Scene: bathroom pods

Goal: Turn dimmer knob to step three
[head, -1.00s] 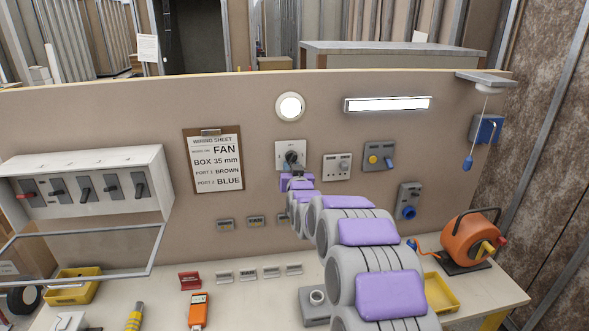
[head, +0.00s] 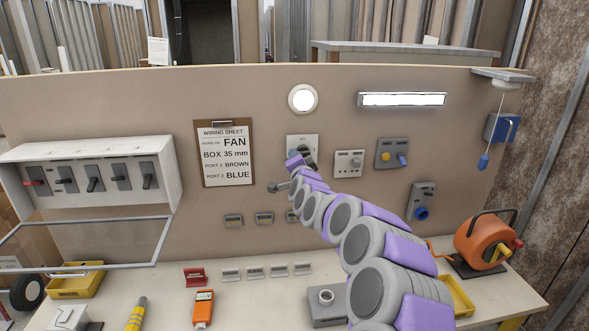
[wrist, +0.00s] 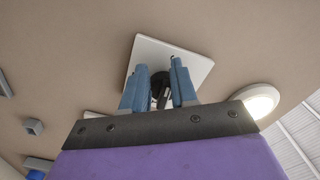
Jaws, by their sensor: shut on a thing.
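The dimmer is a square white plate (head: 296,141) with a dark round knob (head: 310,156), on the beige wall panel below the round lamp. In the wrist view the plate (wrist: 194,62) looks tilted because the wrist is rolled. The two blue fingers of my gripper (wrist: 161,84) stand on either side of the black knob (wrist: 161,90) and are shut on it. In the head view my purple and grey arm hides the fingertips and part of the knob. The step the knob points to cannot be read.
The round lamp (head: 302,98) and the strip light (head: 402,100) are lit. A white socket plate (head: 349,163) and a grey switch box (head: 391,153) are right of the dimmer. A clipboard wiring sheet (head: 226,155) hangs left. An orange reel (head: 484,240) stands on the bench.

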